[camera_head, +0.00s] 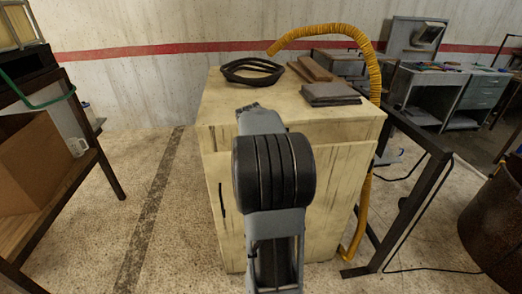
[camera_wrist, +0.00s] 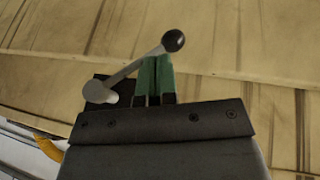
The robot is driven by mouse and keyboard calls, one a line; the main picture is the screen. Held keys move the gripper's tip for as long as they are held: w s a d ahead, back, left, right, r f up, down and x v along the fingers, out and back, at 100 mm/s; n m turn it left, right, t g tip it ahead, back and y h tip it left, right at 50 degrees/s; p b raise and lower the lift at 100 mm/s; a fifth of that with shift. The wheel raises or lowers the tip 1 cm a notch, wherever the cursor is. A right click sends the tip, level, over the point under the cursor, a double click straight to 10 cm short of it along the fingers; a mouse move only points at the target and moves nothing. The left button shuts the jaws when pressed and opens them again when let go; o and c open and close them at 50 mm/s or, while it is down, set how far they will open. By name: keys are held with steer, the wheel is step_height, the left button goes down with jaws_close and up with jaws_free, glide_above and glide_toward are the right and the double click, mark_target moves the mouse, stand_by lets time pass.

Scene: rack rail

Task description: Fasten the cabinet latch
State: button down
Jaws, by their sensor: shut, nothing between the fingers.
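The cabinet is a worn cream box (camera_head: 335,165) in the middle of the head view, with my arm in front of it. In the wrist view, the cabinet latch is a grey lever (camera_wrist: 130,71) with a black ball knob (camera_wrist: 173,41) and a round pivot on a dark plate. The lever slants from the pivot at lower left up to the knob, which lies near a seam in the cabinet face. My gripper (camera_wrist: 154,62) is shut and empty, its green fingertips right beside the lever's upper part. I cannot tell whether they touch it. The head view hides the latch and fingers behind my wrist.
On the cabinet top lie a dark coiled loop (camera_head: 252,71) and a stack of dark pads (camera_head: 330,94). A yellow hose (camera_head: 374,75) arches down its right side. A shelf with a cardboard box (camera_head: 38,165) stands left, a dark metal frame (camera_head: 420,190) right. Floor between shelf and cabinet is clear.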

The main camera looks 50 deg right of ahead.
steer(key=shift+s+d+f+b, duration=0.1)
steer(key=shift+f+b, duration=0.4)
steer(key=shift+b, duration=0.1)
steer(key=shift+r, duration=0.15)
steer(key=shift+a+r+p, duration=0.2)
steer(key=shift+r+p, duration=0.1)
steer(key=w+a+v, duration=0.2)
steer(key=v, duration=1)
steer(key=shift+w, duration=0.1)
